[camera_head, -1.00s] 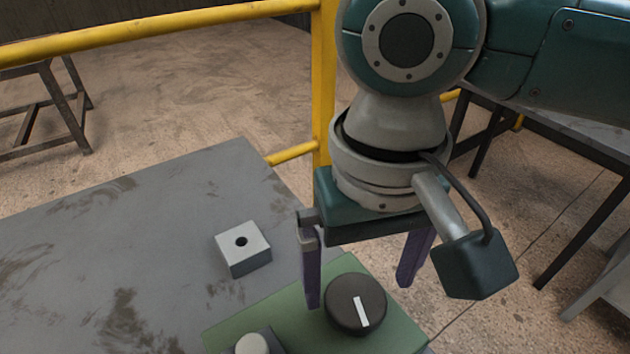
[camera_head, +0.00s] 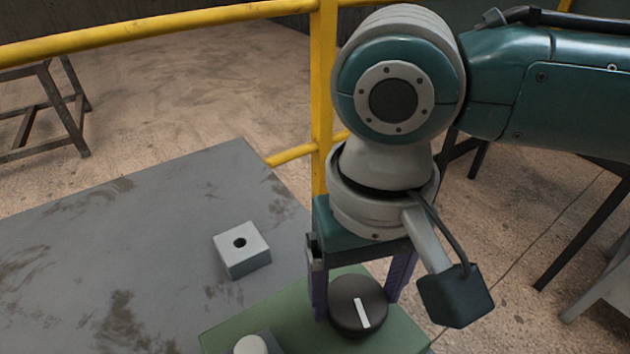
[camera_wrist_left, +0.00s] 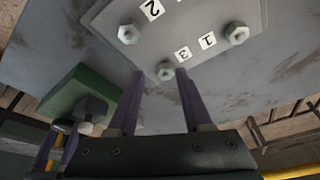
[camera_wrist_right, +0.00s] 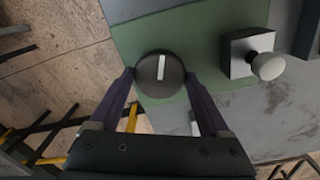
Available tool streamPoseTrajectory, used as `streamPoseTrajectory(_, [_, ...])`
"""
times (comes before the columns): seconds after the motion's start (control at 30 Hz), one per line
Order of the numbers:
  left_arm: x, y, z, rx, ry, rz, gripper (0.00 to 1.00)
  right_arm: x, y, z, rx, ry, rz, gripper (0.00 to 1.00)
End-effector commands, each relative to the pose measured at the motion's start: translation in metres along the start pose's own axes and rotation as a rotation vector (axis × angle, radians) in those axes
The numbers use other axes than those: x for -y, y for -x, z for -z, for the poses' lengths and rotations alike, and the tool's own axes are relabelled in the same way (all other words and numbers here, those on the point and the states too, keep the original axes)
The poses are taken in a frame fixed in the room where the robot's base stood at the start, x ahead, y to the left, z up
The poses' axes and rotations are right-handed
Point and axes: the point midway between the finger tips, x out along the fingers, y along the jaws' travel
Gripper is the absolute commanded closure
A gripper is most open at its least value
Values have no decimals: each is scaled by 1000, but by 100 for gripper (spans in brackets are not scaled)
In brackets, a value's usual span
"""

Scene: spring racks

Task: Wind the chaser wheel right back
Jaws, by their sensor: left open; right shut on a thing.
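The chaser wheel, a round black knob (camera_head: 352,290) with a white pointer line, sits on a green base (camera_head: 268,316) at the table's edge. It also shows in the right wrist view (camera_wrist_right: 148,80), its white line pointing roughly along the gripper's length. My right gripper (camera_head: 357,309) has one purple finger on each side of the knob and is shut on it; both fingers also show in the right wrist view (camera_wrist_right: 160,75). My left gripper (camera_wrist_left: 161,74) is open and empty, in front of a grey plate (camera_wrist_left: 190,25) with hex bolts and number labels.
A grey block with a hole (camera_head: 241,257) stands on the grey table (camera_head: 130,250) left of the base. A pale round-topped knob (camera_wrist_right: 267,66) on a square mount is beside the wheel. A yellow rail (camera_head: 160,27) runs behind. The table's left part is clear.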

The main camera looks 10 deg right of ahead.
Motion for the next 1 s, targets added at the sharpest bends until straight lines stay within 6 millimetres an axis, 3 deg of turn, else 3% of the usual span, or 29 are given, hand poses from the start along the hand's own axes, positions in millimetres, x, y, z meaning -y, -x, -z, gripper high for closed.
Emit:
streamPoseTrajectory(0.2, [0, 0, 0, 0, 0, 0, 50, 0, 0, 0, 0, 0, -1, 75])
streamPoseTrajectory(0.57, [0, 10, 4, -1, 0, 0, 50, 0, 3, 0, 2, 66, -2, 75])
streamPoseTrajectory(1.0, [2, 45, 15, -1, 0, 0, 50, 0, 4, -1, 5, 420, -1, 75])
